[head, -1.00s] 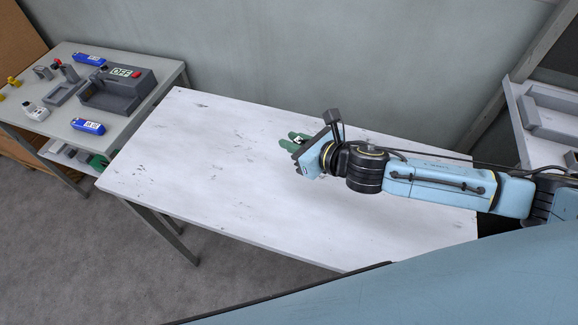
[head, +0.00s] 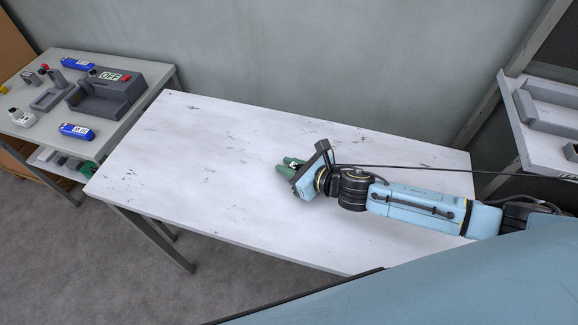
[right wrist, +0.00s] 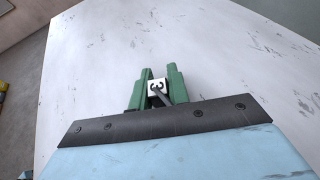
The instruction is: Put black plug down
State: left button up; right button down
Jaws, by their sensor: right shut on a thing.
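My right gripper (head: 288,164) is over the middle of the white table (head: 200,165), its green fingers low and close to the top. In the right wrist view its fingers (right wrist: 160,74) are closed around a small item with a white face and a dark mark (right wrist: 156,86), with a thin grey piece beside it. I take this to be the black plug, but its dark body is mostly hidden between the fingers. I cannot tell whether it touches the table. My left gripper is not in view.
The table top around the gripper is bare. A grey side table (head: 118,128) at the left holds a grey box marked OFF (head: 105,92), blue labelled items (head: 77,131) and small parts. A shelf with a grey tray (head: 545,115) stands at the right, with a wall behind.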

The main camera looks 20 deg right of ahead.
jog(key=c, duration=1.8)
grip_release()
jog(key=shift+f, duration=0.15)
jog(key=o, duration=0.5)
jog(key=shift+c, duration=0.2)
